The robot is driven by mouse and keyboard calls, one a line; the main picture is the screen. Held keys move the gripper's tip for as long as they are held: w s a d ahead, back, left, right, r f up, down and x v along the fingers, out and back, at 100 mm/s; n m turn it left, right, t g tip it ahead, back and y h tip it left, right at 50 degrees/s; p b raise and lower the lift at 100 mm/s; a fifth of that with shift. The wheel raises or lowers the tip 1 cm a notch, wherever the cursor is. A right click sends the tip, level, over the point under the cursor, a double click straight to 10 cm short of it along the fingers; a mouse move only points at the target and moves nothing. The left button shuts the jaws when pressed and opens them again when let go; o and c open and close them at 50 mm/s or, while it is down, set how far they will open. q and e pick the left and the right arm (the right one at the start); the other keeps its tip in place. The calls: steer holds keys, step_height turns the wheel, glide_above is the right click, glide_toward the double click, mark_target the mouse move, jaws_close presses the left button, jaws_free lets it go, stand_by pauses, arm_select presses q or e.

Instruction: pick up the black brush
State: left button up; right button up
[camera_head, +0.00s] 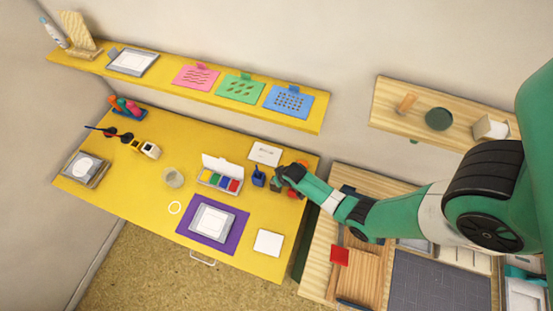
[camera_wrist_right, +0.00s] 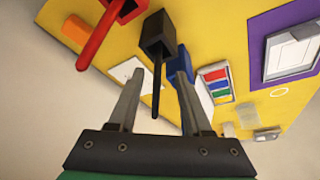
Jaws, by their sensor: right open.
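The black brush (camera_wrist_right: 158,38) shows in the right wrist view, with a square block head and a thin dark handle pointing toward my wrist. My right gripper (camera_wrist_right: 160,78) is open, with one finger on each side of the thin handle. Whether the fingers touch it cannot be told. In the head view, my right gripper (camera_head: 277,182) is at the right end of the yellow desk, just right of a small blue holder (camera_head: 258,178). The brush cannot be made out clearly there. My left gripper is not in view.
In the wrist view, a red brush-like tool (camera_wrist_right: 100,30) and an orange object (camera_wrist_right: 77,29) lie left of the black brush, and a blue object (camera_wrist_right: 180,63) lies right. In the head view, a paint box (camera_head: 220,175) and purple mat (camera_head: 188,230) lie further left on the desk.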

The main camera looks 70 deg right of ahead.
steer(key=b+x, duration=0.1)
steer(key=x, duration=0.2)
steer(key=shift+d+f, duration=0.25)
steer(key=shift+f, duration=0.05)
jaws_close()
